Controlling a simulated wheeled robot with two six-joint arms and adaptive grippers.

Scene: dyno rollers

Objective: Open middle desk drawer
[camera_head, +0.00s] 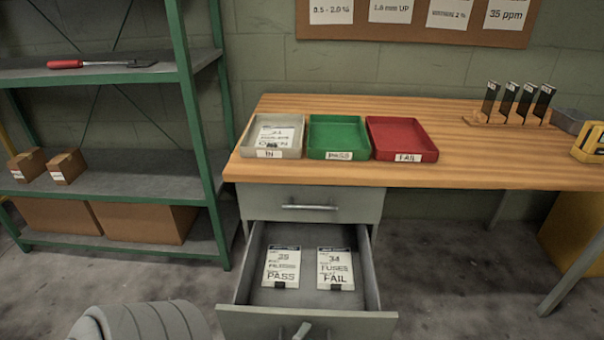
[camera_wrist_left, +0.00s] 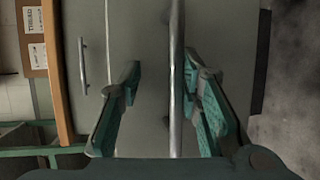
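The grey desk's middle drawer (camera_head: 306,322) is pulled out below a closed top drawer (camera_head: 345,203), so its inside shows from above. Two cards lie on its floor, a PASS card (camera_head: 282,266) and a FAIL card (camera_head: 335,268). My left gripper (camera_wrist_left: 161,74) is open. The vertical-looking bar handle (camera_wrist_left: 175,95) of the middle drawer runs between its fingers in the wrist view, close to the right finger and apart from the left one. In the head view only a small piece of this gripper (camera_head: 302,331) shows at the bottom edge. My right gripper is not in view.
On the wooden desktop (camera_head: 480,165) stand an IN tray (camera_head: 273,136), a green PASS tray (camera_head: 338,137) and a red FAIL tray (camera_head: 402,139). A green-framed shelf (camera_head: 192,95) stands left of the desk. The floor right of the drawer is clear.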

